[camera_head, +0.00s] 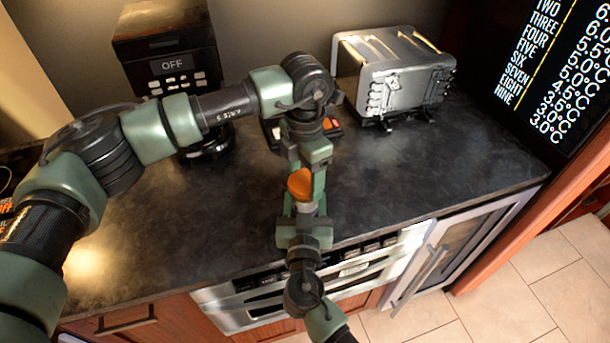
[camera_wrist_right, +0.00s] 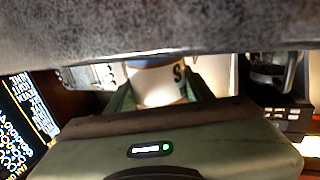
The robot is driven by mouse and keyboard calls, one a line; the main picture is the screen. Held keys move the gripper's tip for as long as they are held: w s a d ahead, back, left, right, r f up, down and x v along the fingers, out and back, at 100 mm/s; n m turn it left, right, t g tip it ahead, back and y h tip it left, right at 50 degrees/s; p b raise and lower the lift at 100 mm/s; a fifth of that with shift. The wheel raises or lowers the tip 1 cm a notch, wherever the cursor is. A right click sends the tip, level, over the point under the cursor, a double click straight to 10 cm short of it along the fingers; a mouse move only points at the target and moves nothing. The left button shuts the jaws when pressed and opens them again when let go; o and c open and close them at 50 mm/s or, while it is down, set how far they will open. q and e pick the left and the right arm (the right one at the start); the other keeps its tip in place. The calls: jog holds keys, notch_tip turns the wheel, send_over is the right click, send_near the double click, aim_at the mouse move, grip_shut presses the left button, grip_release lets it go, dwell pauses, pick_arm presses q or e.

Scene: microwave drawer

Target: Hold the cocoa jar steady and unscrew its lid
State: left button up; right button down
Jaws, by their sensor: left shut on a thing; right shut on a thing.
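The cocoa jar (camera_head: 306,209) is upright near the counter's front edge, with its orange lid (camera_head: 300,184) on top. My right gripper (camera_head: 304,202) comes from the front and is shut on the jar's body. The right wrist view shows the jar's pale side (camera_wrist_right: 158,88) with a dark letter, between the green fingers. My left gripper (camera_head: 305,170) comes from the back and is shut at the lid, its fingertips partly hidden by the wrist. I cannot tell whether the lid has turned or lifted.
A black coffee maker (camera_head: 168,60) stands at the back left. A silver toaster (camera_head: 410,88) stands at the back right. A dark item with orange parts (camera_head: 331,126) lies behind my left arm. The dark counter (camera_head: 430,160) is clear to the right. A drawer appliance (camera_head: 260,300) sits below the edge.

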pick_arm(q)
jog(key=n, duration=1.1)
jog(key=shift+n, duration=0.4)
jog(key=n, duration=1.2)
jog(key=shift+w+r, duration=0.1)
jog(key=shift+r, duration=0.2)
jog(key=shift+r, duration=0.9)
jog(key=shift+r, duration=0.1)
